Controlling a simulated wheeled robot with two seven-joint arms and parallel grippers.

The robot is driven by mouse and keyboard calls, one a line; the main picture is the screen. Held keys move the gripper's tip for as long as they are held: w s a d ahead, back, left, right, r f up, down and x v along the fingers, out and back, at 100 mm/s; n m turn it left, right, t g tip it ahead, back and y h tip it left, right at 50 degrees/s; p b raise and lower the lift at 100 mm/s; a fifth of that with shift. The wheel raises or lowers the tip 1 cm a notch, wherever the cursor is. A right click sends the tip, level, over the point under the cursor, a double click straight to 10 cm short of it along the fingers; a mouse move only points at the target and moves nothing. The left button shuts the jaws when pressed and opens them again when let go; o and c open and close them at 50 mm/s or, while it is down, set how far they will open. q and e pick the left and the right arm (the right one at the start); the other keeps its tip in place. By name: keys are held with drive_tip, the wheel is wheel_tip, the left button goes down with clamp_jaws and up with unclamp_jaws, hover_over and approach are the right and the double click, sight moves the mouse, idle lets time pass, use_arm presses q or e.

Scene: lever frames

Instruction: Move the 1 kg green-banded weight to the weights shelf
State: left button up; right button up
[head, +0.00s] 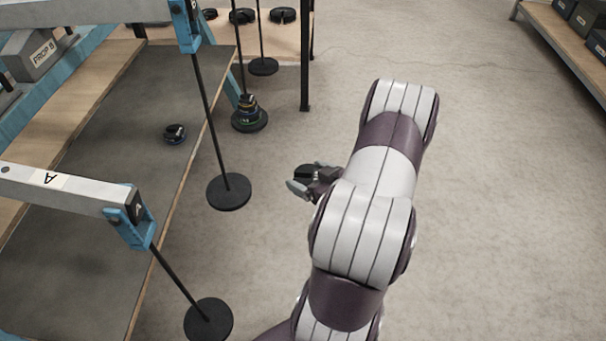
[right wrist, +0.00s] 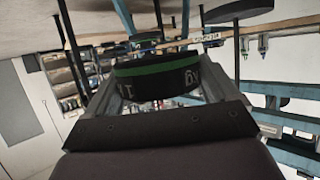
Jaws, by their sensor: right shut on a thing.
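My right gripper (head: 308,184) is shut on a dark round weight with a green band. The weight (head: 312,171) shows only partly in the head view, to the right of the hanger discs and over open floor. In the right wrist view the green-banded weight (right wrist: 157,76) sits between the two fingers, with pale upside-down lettering, partly cut off. A wooden shelf (head: 288,42) with dark round weights on it stands at the top of the head view; it looks like the weights shelf. My left gripper is not in view.
Hanger discs (head: 229,192) and (head: 208,320) hang from lever beams beside the table (head: 85,225). Another hanger (head: 249,122) carries a stack of banded weights. A small dark weight (head: 175,134) lies on the table. A rack (head: 570,45) stands far right. Floor between is clear.

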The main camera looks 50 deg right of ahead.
drive_tip(key=shift+s+d+r+p, duration=0.1)
drive_tip(key=shift+s+d+p, duration=0.5)
drive_tip(key=shift+s+d, duration=1.05)
drive_tip(key=shift+s+a, duration=0.1)
drive_tip(key=shift+a, duration=0.05)
